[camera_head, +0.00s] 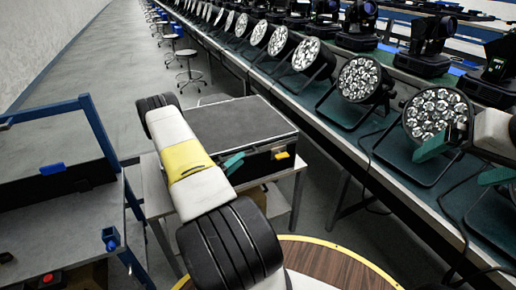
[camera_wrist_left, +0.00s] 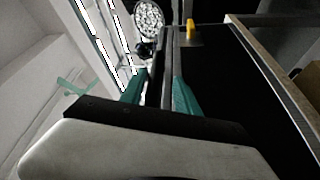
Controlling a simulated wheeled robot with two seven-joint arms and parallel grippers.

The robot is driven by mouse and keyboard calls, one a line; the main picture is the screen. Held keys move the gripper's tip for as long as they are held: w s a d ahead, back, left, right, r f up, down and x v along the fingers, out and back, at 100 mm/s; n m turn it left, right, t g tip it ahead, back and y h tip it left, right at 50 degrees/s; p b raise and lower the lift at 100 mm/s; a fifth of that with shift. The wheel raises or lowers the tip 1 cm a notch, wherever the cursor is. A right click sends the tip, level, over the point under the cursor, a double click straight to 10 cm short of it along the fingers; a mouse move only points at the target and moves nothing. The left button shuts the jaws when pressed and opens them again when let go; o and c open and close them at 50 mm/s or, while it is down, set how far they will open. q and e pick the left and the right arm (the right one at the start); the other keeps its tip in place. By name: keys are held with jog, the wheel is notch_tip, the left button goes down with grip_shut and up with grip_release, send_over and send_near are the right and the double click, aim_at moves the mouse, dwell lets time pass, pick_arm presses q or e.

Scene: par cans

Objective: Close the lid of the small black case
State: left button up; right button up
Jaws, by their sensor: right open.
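The small black case (camera_head: 240,122) stands on a small light table (camera_head: 155,190) in the head view. Its lid lies about level over the body; I cannot tell whether it is fully shut. A yellow-orange latch (camera_head: 281,155) is on the front face and shows in the wrist view (camera_wrist_left: 190,30). My left gripper (camera_head: 243,158) is at the case's front edge, partly hidden by my arm. In the left wrist view its teal fingers (camera_wrist_left: 160,88) are apart, with the case's edge strips running between them. My right gripper (camera_head: 465,158) is open and empty at the right, over the long bench.
A long bench (camera_head: 345,150) on the right carries a row of par cans (camera_head: 436,114) and black moving-head lights (camera_head: 424,45). A blue-framed grey bench (camera_head: 60,225) stands left. A round wooden top (camera_head: 335,262) is in front. Stools (camera_head: 187,68) stand on the open floor behind.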

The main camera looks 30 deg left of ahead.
pick_arm(q)
jog(key=v, duration=0.7)
jog(key=shift+s+a, duration=0.1)
